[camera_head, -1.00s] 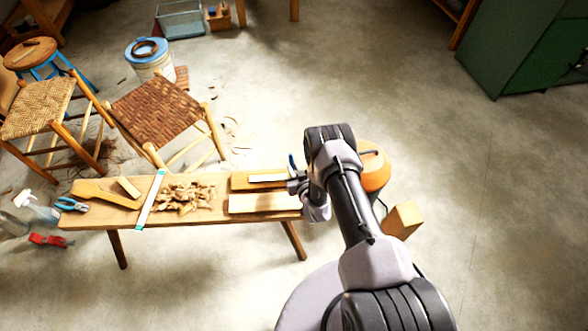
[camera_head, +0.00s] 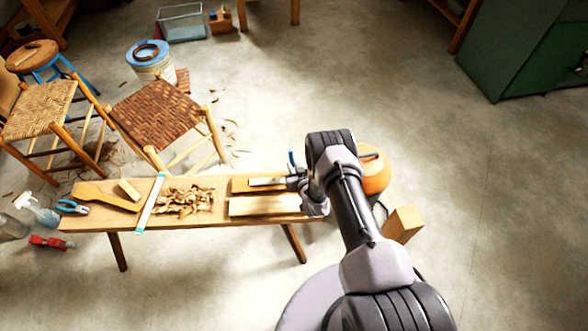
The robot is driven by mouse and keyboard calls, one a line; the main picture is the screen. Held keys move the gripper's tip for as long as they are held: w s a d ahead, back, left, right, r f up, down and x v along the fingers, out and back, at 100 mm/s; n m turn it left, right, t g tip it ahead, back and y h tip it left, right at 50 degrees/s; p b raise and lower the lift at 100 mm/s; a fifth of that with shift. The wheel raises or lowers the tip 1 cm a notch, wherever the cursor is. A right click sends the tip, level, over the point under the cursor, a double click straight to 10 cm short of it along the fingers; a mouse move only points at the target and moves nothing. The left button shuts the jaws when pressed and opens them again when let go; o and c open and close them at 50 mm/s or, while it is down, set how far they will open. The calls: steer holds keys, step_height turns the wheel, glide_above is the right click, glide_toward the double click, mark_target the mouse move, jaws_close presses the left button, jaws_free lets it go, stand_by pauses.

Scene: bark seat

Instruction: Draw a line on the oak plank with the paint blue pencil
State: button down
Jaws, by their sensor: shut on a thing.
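Two flat wooden boards lie at the right end of the bench: a pale plank (camera_head: 262,206) in front and a more orange board (camera_head: 240,184) behind it. I cannot tell for sure which is oak. My gripper (camera_head: 291,180) is low over the right part of the boards, shut on the blue pencil. Only the pencil's upper blue end (camera_head: 291,158) shows, standing up steeply behind the gripper. The pencil's tip is hidden, so I cannot tell whether it touches wood. No drawn line is visible at this size.
A pale strip (camera_head: 265,182) lies on the back board, close to my gripper. Wood shavings (camera_head: 187,200), a white strip with teal ends (camera_head: 151,203) and blue-handled pliers (camera_head: 72,207) are farther left. An orange rounded object (camera_head: 375,172) and a wooden block (camera_head: 403,224) stand right of the arm.

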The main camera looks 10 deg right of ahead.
steer(key=shift+w+d, duration=0.1)
steer(key=shift+w, duration=0.2)
steer(key=shift+f, duration=0.1)
step_height(320, 180, up, 6)
steer(key=p, duration=0.5)
steer(key=shift+r, duration=0.2)
steer(key=shift+f, duration=0.15)
steer(key=shift+w, duration=0.1)
